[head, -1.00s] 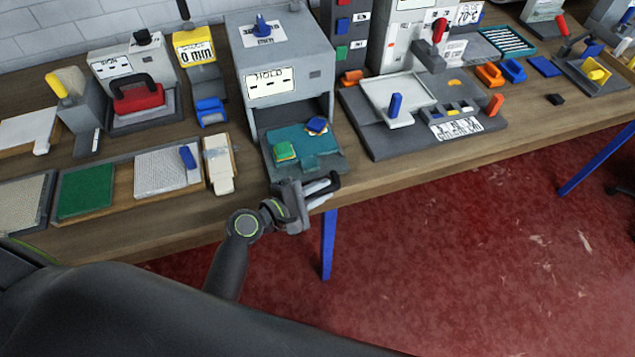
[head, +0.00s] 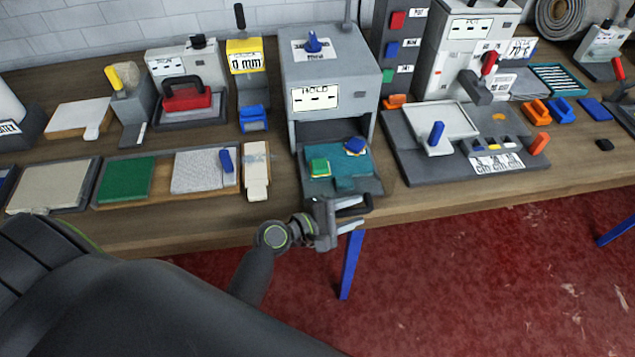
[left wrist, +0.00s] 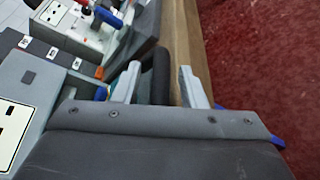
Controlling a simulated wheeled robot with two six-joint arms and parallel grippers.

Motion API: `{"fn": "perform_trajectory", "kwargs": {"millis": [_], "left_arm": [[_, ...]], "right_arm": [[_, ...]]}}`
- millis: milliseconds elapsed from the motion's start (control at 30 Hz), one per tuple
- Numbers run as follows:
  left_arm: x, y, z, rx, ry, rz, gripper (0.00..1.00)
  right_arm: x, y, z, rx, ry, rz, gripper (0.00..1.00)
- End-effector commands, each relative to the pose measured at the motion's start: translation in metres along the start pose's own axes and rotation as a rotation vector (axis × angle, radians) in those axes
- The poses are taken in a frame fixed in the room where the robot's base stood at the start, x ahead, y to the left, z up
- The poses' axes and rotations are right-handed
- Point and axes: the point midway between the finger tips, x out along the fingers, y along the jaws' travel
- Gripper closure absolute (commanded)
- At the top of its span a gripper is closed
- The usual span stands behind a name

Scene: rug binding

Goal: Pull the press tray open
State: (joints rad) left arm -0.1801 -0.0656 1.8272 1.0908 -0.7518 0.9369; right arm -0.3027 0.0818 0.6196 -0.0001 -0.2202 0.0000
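The press (head: 330,72) is a grey box marked HOLD with a blue knob on top. Its teal tray (head: 345,184) shows at the open front, bearing a green-and-yellow piece (head: 320,167) and a blue piece (head: 355,146). My left gripper (head: 358,213) is at the tray's front edge, over the table's edge, with its fingers apart. In the left wrist view, a black bar (left wrist: 158,68), which looks like the tray's handle, lies between the two open fingers (left wrist: 160,86), nearer the left one. Contact cannot be made out. My right gripper is not in view.
The floor in front of the table is clear.

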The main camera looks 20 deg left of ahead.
Motion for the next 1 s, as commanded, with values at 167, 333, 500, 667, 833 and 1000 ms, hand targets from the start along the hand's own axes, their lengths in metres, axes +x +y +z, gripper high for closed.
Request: {"fn": "perform_trajectory", "kwargs": {"millis": [167, 333, 500, 667, 833, 1000], "left_arm": [[-0.012, -0.001, -0.002, 0.001, 0.002, -0.001, 0.62], [-0.044, -0.003, -0.003, 0.003, 0.004, -0.002, 0.62], [-0.085, -0.004, -0.003, 0.005, 0.003, -0.005, 0.62], [-0.119, -0.004, -0.002, 0.004, 0.002, -0.006, 0.62], [-0.146, -0.003, -0.001, 0.003, 0.0, -0.006, 0.62], [-0.164, -0.002, -0.001, 0.002, 0.001, -0.003, 0.62]], "right_arm": [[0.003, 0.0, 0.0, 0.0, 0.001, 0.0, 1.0], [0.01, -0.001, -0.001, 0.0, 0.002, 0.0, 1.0], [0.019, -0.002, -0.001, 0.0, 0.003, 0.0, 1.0], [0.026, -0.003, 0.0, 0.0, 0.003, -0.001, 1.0], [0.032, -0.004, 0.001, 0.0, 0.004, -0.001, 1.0], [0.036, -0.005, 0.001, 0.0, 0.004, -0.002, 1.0]]}}
